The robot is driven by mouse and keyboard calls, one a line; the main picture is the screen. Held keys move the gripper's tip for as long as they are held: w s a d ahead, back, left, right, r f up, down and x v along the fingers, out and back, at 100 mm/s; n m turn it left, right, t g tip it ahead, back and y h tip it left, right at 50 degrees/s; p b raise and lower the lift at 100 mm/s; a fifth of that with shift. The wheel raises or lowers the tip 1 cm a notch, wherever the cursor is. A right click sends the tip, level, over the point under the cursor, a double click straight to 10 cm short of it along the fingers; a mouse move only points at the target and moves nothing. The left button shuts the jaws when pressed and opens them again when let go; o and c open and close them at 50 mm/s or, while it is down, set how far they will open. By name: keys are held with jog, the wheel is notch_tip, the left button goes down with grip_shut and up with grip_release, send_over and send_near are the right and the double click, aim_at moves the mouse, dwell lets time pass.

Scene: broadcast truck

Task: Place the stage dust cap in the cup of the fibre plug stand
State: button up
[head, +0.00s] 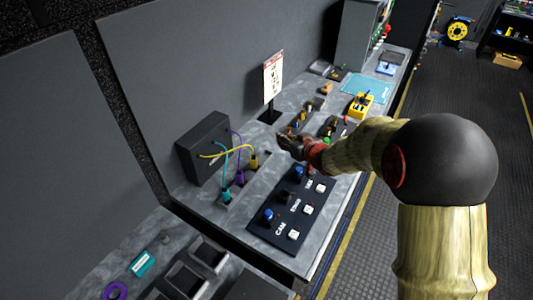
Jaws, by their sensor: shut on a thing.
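My gripper (287,143) is over the counter, above and beyond the far end of a dark labelled panel (262,231). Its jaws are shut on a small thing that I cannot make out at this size. I cannot pick out the stage dust cap for sure. A narrow grey stand (231,201) left of the panel holds a teal plug (226,194), a purple plug (240,177) and a yellow plug (254,162), cabled to a black box (203,146). This looks like the fibre plug stand; its cup is not clear. My gripper is to the right of the yellow plug.
The panel carries blue knobs (268,215) and white buttons (294,235). A sign on a black post (272,78) stands behind my gripper. Small racks, a yellow device (360,105) and a teal mat (367,88) lie farther along the counter. Trays (186,279) are at the near end.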

jog(key=shift+w+a+f+b, duration=0.7)
jog(key=shift+w+a+f, duration=0.3)
jog(key=shift+f, duration=0.75)
jog(key=shift+w+a+f+b, duration=0.7)
jog(key=shift+w+a+f, duration=0.35)
jog(key=shift+f, duration=0.7)
jog(key=shift+w+a+f+b, duration=0.8)
jog(key=shift+a+f, duration=0.35)
jog(key=shift+f, duration=0.6)
jog(key=shift+f, duration=0.1)
jog(key=shift+f, duration=0.15)
jog(key=o, duration=0.8)
